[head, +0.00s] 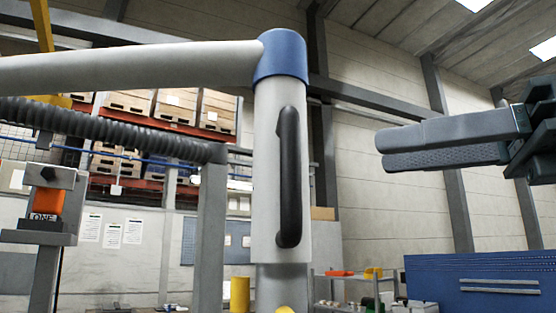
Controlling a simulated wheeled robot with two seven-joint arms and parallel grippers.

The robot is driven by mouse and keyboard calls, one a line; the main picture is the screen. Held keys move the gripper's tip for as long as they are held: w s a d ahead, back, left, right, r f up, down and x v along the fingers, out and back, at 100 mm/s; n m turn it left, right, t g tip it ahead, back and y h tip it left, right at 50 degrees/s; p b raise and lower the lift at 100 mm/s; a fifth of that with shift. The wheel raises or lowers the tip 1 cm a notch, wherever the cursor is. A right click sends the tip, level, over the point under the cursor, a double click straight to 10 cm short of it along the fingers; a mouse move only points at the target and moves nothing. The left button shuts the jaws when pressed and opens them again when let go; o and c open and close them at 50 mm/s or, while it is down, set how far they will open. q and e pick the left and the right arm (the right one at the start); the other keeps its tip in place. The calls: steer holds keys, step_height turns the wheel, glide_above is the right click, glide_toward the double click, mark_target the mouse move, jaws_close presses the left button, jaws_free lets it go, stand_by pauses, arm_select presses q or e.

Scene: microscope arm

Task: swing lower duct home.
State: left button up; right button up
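The lower duct (265,185) is a pale grey upright tube in the middle of the head view. A black bar handle (289,178) runs along its right side. Its top meets a blue elbow (282,57), from which a pale horizontal duct (130,67) runs left. The lower end leaves the picture at the bottom. My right gripper (380,149) comes in from the right, fingers pointing left, well apart from the handle. Its fingers lie one above the other, with a textured pad showing; it looks open and empty. My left gripper is not in view.
A dark ribbed hose (110,127) runs left of the duct to a grey post (210,235). An orange block (46,201) above a label "ONE" sits in a grey stand at far left. A blue panel (470,285) and shelving stand at lower right. Space between gripper and handle looks clear.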

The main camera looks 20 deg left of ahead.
mark_target(281, 159)
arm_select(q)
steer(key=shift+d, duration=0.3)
arm_select(e)
steer(key=shift+s+r+t, duration=0.3)
steer(key=shift+s+r, duration=0.1)
steer(key=shift+s, duration=0.35)
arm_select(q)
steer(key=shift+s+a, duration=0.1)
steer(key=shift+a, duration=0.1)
arm_select(e)
steer(key=shift+a, duration=0.1)
